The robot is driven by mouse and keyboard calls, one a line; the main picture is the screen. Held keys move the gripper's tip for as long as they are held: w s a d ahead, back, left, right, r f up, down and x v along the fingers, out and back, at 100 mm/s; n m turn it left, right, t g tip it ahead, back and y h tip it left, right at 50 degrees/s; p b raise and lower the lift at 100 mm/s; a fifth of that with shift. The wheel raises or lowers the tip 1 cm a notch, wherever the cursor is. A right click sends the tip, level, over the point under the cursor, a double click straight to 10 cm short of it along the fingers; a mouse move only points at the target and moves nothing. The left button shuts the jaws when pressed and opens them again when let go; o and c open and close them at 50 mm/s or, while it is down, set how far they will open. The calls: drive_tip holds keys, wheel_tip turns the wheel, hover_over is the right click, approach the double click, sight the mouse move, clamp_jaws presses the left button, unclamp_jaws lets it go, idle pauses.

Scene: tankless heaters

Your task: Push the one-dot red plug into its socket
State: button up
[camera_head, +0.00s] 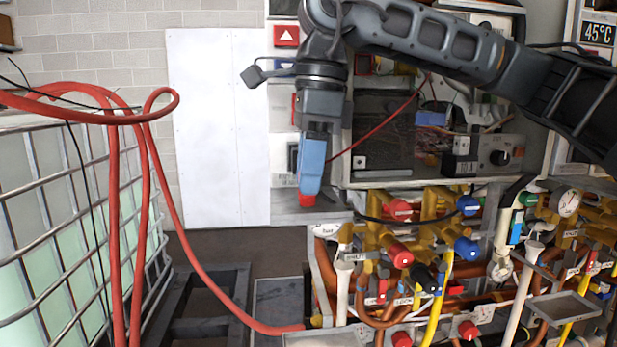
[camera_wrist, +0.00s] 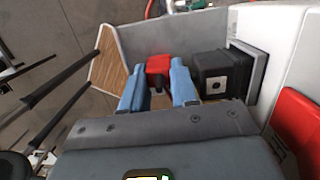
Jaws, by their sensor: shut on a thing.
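My gripper (camera_head: 310,186) points down in front of the white wall panel, with its blue fingers shut on the red plug (camera_head: 306,199). In the wrist view my gripper's two fingers (camera_wrist: 159,82) stand on either side of the red plug (camera_wrist: 158,64). The plug is above or in a shallow grey-walled tray (camera_wrist: 175,35); whether it touches the tray floor I cannot tell. A black block (camera_wrist: 211,74) with a one-dot white mark sits right of the plug, against a pale plate on the wall. No dot on the red plug and no empty socket can be made out.
A red part (camera_wrist: 298,128) is on the white wall at the right of the wrist view. In the head view, an opened heater (camera_head: 385,130) and a crowd of pipes and valves (camera_head: 410,260) lie right of my gripper. Red hoses (camera_head: 145,190) and a caged tank (camera_head: 50,210) are left.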

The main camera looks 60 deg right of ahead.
drive_tip(key=r, duration=0.1)
drive_tip(key=r+b, duration=0.1)
drive_tip(key=r, duration=0.2)
drive_tip(key=shift+s+d, duration=0.1)
drive_tip(key=shift+s, duration=0.15)
drive_tip(key=s+d+r+b, duration=0.2)
drive_tip(key=s+r, duration=0.4)
drive_tip(key=s, duration=0.4)
drive_tip(key=shift+s+d+r, duration=0.4)
drive_tip(key=shift+f, duration=0.1)
